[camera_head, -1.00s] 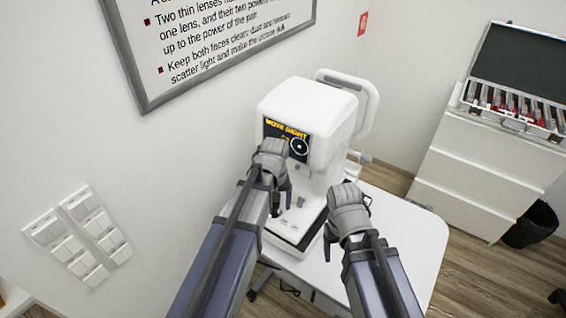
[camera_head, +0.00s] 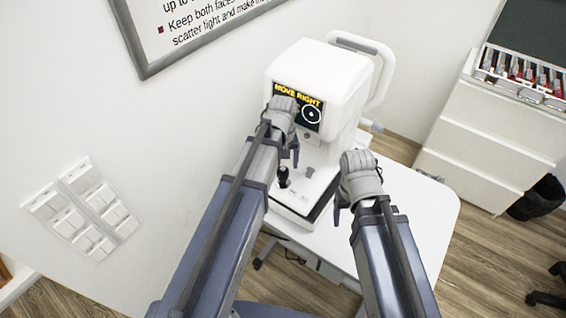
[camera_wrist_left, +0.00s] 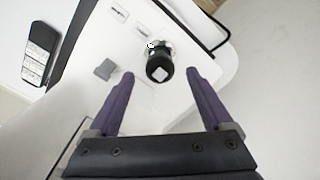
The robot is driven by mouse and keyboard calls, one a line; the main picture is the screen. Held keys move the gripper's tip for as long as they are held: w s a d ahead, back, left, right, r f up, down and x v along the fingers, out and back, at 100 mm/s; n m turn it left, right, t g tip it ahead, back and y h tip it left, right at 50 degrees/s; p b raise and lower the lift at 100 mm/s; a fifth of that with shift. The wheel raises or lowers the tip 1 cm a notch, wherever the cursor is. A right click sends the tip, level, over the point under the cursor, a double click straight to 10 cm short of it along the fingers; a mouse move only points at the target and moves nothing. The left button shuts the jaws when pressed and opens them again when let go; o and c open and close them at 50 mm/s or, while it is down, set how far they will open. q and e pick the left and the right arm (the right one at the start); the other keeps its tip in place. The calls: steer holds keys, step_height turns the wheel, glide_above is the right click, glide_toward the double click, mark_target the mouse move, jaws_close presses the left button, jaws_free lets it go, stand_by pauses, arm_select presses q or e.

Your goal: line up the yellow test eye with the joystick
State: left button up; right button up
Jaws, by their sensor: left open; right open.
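The white eye-test machine (camera_head: 318,75) stands on a white table. Its screen (camera_head: 313,100) reads "MOVE RIGHT" in yellow and shows a white ring with a dot. The black joystick (camera_head: 283,178) rises from the machine's base; it also shows in the left wrist view (camera_wrist_left: 159,66). My left gripper (camera_head: 293,154) is open above the base; in the wrist view its purple fingertips (camera_wrist_left: 161,73) lie either side of the joystick, with gaps. Whether they reach its depth I cannot tell. My right gripper (camera_head: 339,213) is open and empty, right of the base. No yellow test eye is visible.
The white table (camera_head: 425,205) is clear to the right of the machine. A white drawer cabinet (camera_head: 490,140) with an open lens case (camera_head: 522,80) stands at the right. A wall with a framed sign (camera_head: 152,68) is close on the left.

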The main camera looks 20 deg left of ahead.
arm_select(q)
steer(key=b, duration=0.4)
glide_above(289, 190)
steer(key=w+a, duration=0.2)
steer(key=a, duration=0.1)
steer(key=shift+w+d+f, duration=0.1)
steer(key=shift+d+f, duration=0.05)
steer(key=shift+f, duration=2.25)
jaws_close()
steer(key=shift+d, duration=0.2)
steer(key=shift+s+d, duration=1.15)
steer(key=shift+d, duration=0.1)
